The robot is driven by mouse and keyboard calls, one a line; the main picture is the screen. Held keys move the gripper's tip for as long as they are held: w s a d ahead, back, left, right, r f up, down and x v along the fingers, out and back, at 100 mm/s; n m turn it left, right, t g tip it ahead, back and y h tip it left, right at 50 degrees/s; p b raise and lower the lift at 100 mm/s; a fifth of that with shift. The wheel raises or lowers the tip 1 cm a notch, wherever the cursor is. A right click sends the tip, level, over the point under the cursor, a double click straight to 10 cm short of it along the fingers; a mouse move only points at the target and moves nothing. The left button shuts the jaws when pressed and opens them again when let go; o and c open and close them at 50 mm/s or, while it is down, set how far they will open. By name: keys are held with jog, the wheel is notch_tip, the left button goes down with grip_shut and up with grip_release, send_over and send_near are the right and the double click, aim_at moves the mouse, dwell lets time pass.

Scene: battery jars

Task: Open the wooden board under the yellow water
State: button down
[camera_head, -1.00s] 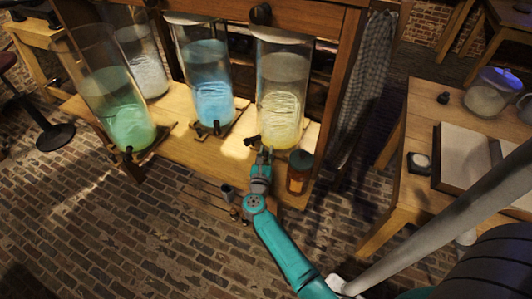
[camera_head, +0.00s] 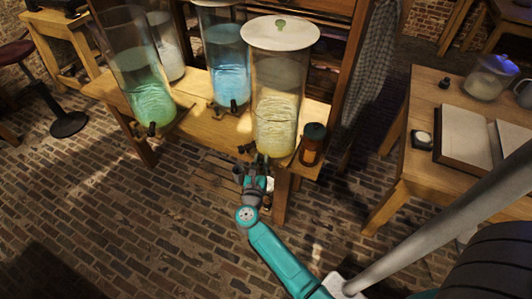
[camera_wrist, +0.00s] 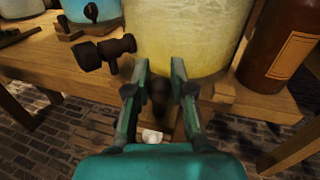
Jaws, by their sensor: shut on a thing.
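The tall glass jar of yellow water (camera_head: 276,105) has a pale lid with a green knob. It stands upright at the front edge of the wooden bench. My gripper (camera_head: 256,182) is low in front of it, at the bench's front edge. In the wrist view, my gripper (camera_wrist: 159,92) is shut on a dark handle (camera_wrist: 159,90) under the front of the jar. The handle seems to belong to the wooden board, which I cannot tell apart from the bench wood; the jar and fingers hide most of it. A dark tap (camera_wrist: 104,52) sits left of the fingers.
A brown bottle (camera_head: 312,146) stands close right of the jar. Blue (camera_head: 231,80), green (camera_head: 153,100) and pale (camera_head: 167,50) jars stand left and behind. A side table (camera_head: 430,180) with an open book is at the right. The brick floor in front is mostly clear.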

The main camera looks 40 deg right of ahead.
jog(key=s+a, duration=0.2)
jog(key=a, duration=0.4)
jog(key=shift+s+a, duration=0.25)
jog(key=shift+a, duration=0.15)
jog(key=c, duration=1)
grip_release()
jog(key=shift+a, duration=0.1)
jog(key=v, duration=1.1)
jog(key=shift+s+a, duration=0.25)
jog(key=shift+a, duration=0.05)
